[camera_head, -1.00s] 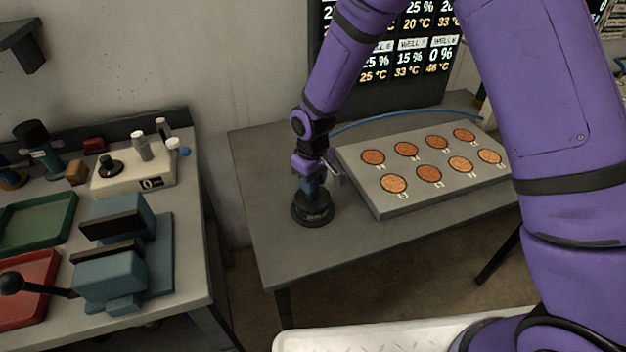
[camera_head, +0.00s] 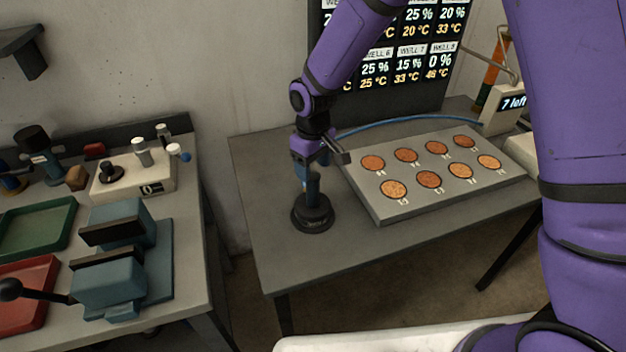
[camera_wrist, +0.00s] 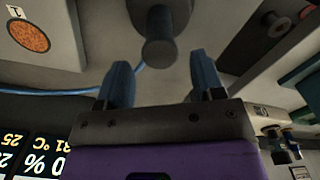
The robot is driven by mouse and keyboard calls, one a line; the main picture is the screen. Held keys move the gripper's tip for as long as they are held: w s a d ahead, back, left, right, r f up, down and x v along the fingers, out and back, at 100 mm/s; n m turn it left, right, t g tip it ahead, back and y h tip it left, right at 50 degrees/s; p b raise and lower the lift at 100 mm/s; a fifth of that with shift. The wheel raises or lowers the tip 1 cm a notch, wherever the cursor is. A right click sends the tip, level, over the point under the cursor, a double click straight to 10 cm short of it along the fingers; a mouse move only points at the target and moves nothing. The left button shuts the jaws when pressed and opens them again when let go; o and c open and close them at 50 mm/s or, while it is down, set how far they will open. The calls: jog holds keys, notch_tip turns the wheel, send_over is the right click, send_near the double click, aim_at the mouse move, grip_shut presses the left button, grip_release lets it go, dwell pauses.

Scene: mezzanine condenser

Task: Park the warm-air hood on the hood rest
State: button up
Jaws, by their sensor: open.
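The warm-air hood (camera_head: 313,215) appears to be the dark, round-based piece with an upright post, standing at the left end of the grey table. In the wrist view its dark round knob and post (camera_wrist: 159,40) show ahead of the fingers, over a grey surface. My gripper (camera_head: 308,176) points down just above the post. In the wrist view my gripper (camera_wrist: 160,62) has its two blue fingers spread wide with nothing between them. I cannot clearly make out the hood rest; it may be under the hood.
A grey plate with several copper wells (camera_head: 428,168) lies close right of the hood. A blue hose (camera_head: 385,122) runs behind it. A lit screen (camera_head: 410,60) stands at the back. A left bench carries a blue-grey vise (camera_head: 112,285) and trays. The table front is clear.

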jog(key=shift+r, duration=2.6)
jog(key=s+d+r+m+t, duration=0.15)
jog(key=s+d+r, duration=0.25)
jog(key=d+r, duration=0.45)
jog(key=s+d+r+m+t, duration=0.1)
jog(key=s+d+r+m, duration=0.15)
jog(key=d+r, duration=0.55)
jog(key=s+d+r+m+t, duration=0.1)
jog(key=s+d, duration=0.4)
jog(key=s, duration=0.5)
jog(key=s+d+r+m+t, duration=0.1)
jog(key=s+d+r+m, duration=0.2)
jog(key=s, duration=0.7)
notch_tip(320, 180, up, 3)
jog(key=shift+d+r+m+t, duration=0.15)
jog(key=shift+d+m+t, duration=0.2)
jog(key=shift+d, duration=0.8)
